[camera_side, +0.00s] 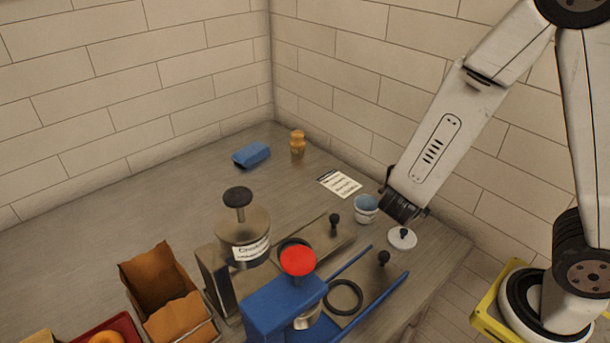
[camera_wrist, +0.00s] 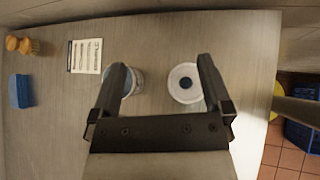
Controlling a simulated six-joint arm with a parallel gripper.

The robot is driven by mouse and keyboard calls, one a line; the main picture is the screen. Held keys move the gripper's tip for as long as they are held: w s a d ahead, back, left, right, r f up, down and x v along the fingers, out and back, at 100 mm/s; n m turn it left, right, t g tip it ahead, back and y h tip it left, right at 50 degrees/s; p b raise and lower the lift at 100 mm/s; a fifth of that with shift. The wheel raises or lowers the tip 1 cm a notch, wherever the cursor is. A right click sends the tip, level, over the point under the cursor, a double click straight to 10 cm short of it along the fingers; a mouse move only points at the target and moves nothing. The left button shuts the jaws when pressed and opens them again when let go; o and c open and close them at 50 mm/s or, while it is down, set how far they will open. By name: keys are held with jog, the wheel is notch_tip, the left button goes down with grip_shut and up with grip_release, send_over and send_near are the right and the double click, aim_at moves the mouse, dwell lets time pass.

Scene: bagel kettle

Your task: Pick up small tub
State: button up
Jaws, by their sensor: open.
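The small tub (camera_side: 366,212) is a white cup-like tub with a blue inside, upright on the grey counter near the right wall. In the wrist view the tub (camera_wrist: 138,82) is partly hidden behind my left finger. A round white lid (camera_side: 402,239) with a dark knob lies beside it. In the wrist view the lid (camera_wrist: 186,90) shows between my fingers, close to the right one. My gripper (camera_wrist: 162,65) is open and empty, above the counter over the tub and lid. In the side view my gripper (camera_side: 405,210) is small and dark, its fingers hard to make out.
A blue press with a red knob (camera_side: 298,262) and a metal canister (camera_side: 242,236) stand in front. The counter's right edge is near the lid.

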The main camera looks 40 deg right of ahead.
jog(key=w+a+r+n+t, duration=0.1)
jog(key=w+a+n+t, duration=0.3)
jog(key=w+n+t, duration=0.2)
jog(key=shift+a+n+y, duration=0.15)
jog(key=shift+n+y, duration=0.15)
jog(key=shift+n, duration=0.4)
send_near(364, 202)
jog(key=shift+w+d+f, duration=0.1)
jog(key=shift+w+d, duration=0.5)
jog(key=shift+d, duration=0.1)
jog(key=shift+f, duration=0.15)
jog(key=shift+f, duration=0.2)
jog(key=shift+x, duration=2.5)
